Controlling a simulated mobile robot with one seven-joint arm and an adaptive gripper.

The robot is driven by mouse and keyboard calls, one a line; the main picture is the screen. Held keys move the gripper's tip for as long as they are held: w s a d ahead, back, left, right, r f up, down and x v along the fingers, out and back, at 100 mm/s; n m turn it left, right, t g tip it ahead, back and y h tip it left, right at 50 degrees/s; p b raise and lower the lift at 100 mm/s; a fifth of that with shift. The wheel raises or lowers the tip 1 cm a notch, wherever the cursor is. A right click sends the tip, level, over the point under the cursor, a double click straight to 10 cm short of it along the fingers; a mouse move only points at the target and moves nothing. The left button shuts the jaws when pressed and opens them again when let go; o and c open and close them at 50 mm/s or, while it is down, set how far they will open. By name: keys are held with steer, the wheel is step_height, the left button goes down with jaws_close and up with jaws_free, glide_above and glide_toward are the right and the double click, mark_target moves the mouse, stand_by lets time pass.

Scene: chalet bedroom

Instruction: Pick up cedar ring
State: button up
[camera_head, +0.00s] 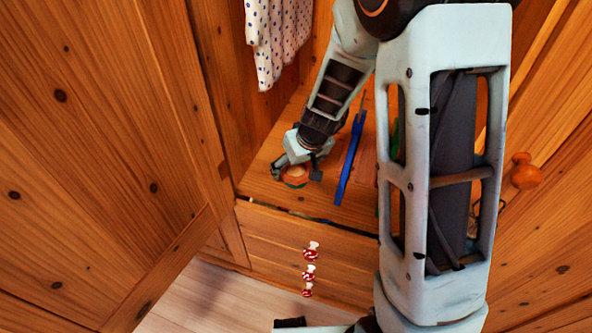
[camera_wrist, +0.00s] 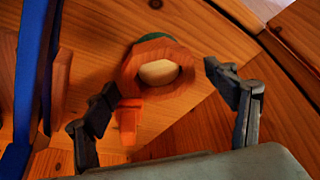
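The cedar ring (camera_head: 294,182) is an orange-brown, many-sided ring on the wooden wardrobe floor, below my gripper (camera_head: 301,171) in the head view. In the wrist view the ring (camera_wrist: 127,78) shows pale wood through its hole. My gripper (camera_wrist: 159,78) is open there, with one finger on each side of the ring. The left fingertip looks close to the ring; a gap shows on the right. I cannot tell whether either finger touches it. A small orange piece (camera_wrist: 128,119) shows just below the ring, near the left finger; I cannot tell whether it is separate.
A long blue bar (camera_head: 350,160) lies right of my gripper, with a brown strip (camera_head: 369,152) beyond it. Something green (camera_wrist: 154,32) shows behind the ring. A wooden door (camera_head: 100,150) stands left, a spotted cloth (camera_head: 273,40) hangs above, and red-white knobs (camera_head: 309,272) stick out in front.

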steer(key=c, duration=0.8)
steer(key=shift+r, duration=0.15)
